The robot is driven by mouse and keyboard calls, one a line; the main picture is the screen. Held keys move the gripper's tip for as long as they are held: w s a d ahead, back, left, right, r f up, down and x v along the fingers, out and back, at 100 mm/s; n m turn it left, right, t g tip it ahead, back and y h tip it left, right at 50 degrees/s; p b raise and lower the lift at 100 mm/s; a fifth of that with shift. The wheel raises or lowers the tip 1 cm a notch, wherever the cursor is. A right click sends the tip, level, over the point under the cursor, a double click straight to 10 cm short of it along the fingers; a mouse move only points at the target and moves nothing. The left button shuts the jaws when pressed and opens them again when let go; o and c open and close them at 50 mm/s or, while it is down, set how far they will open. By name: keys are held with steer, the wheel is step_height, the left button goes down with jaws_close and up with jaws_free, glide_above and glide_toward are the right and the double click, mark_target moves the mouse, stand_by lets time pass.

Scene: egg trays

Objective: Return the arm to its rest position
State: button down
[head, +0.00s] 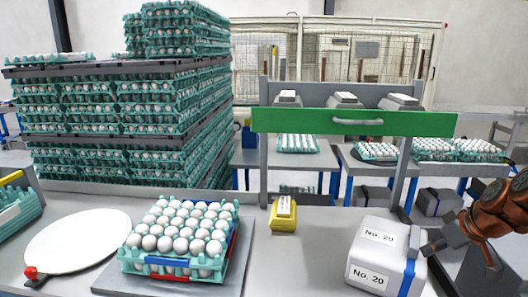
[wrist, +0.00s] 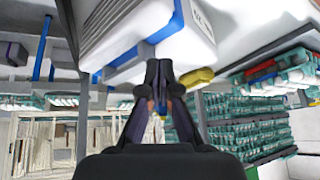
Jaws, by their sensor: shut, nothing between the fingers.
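My arm reaches in from the right edge of the head view, and my gripper (head: 432,245) is beside the right side of a white box (head: 368,254) labelled "No. 20". I cannot tell whether they touch. In the wrist view my gripper (wrist: 159,75) has its fingertips together with nothing between them. The white box also shows at the top of the wrist view (wrist: 130,28), with its blue strap, just beyond the fingers.
A teal egg tray (head: 130,262) full of eggs sits on a grey mat beside a round white plate (head: 75,243). A yellow box (head: 283,214) stands mid-table. A grey frame with a green drawer (head: 300,121) rises behind. Tall egg-tray stacks (head: 100,130) fill the back left.

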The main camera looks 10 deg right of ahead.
steer(key=s+a+g, duration=0.2)
steer(key=a, duration=0.8)
steer(key=s+a+g, duration=0.2)
steer(key=a, duration=0.9)
steer(key=s+a+f+m+g+h+p, duration=0.1)
steer(key=s+a, duration=0.3)
steer(key=s, duration=0.5)
steer(key=s+a+f+m+g+p, duration=0.1)
steer(key=s+a+f+g, duration=0.2)
steer(key=s, duration=0.7)
steer(key=shift+a+f+h, duration=0.4)
steer(key=shift+a+f, duration=0.3)
steer(key=shift+a, duration=0.3)
